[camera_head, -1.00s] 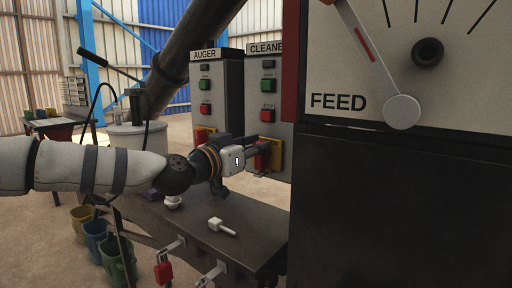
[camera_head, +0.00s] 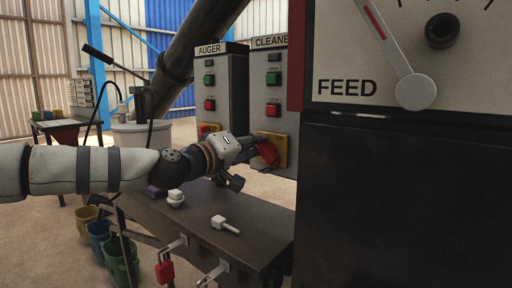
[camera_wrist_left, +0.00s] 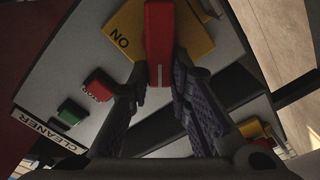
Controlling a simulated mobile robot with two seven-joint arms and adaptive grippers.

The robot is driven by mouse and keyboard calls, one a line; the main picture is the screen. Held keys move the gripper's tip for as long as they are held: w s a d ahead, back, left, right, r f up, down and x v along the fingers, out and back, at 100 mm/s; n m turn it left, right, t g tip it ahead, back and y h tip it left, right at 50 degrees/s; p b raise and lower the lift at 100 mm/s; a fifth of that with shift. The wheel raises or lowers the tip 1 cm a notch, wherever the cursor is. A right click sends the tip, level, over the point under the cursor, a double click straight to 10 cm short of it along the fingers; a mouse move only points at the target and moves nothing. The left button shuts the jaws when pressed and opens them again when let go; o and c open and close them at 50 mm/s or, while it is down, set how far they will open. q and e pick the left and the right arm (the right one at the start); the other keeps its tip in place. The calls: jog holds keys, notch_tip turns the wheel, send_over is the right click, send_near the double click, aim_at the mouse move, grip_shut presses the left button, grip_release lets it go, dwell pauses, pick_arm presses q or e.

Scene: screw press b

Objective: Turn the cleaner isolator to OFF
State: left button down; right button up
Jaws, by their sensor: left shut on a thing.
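The cleaner isolator has a red handle (camera_head: 267,153) on a yellow plate (camera_head: 281,150), low on the grey CLEANER panel (camera_head: 273,88). The handle now sits tilted on the plate. My left gripper (camera_head: 256,143) reaches it from the left and is shut on it. In the left wrist view, the red handle (camera_wrist_left: 160,42) stands between the fingertips of my left gripper (camera_wrist_left: 158,80). The word ON shows on the yellow plate (camera_wrist_left: 122,24) to the left of the handle. I see no OFF mark. My right gripper is not in view.
The AUGER panel (camera_head: 221,85) stands just left, with its own red and yellow isolator (camera_head: 207,129). A large FEED cabinet (camera_head: 395,200) blocks the right.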

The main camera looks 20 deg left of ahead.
pick_arm(q)
jog(key=shift+a+f+n+b, duration=0.1)
jog(key=shift+f+n+b, duration=0.3)
jog(key=shift+n, duration=0.85)
jog(key=shift+a+f+n+b, duration=0.15)
jog(key=shift+n+b, duration=0.4)
jog(key=shift+n, duration=0.65)
jog(key=shift+f+n+b, duration=0.35)
jog(key=shift+n+b, duration=0.1)
jog(key=shift+n, duration=0.8)
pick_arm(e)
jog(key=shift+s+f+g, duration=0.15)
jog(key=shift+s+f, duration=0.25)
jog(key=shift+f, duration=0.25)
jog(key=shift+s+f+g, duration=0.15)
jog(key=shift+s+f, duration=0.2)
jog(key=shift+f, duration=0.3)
pick_arm(q)
jog(key=shift+n, duration=0.3)
jog(key=c, duration=1.5)
grip_release()
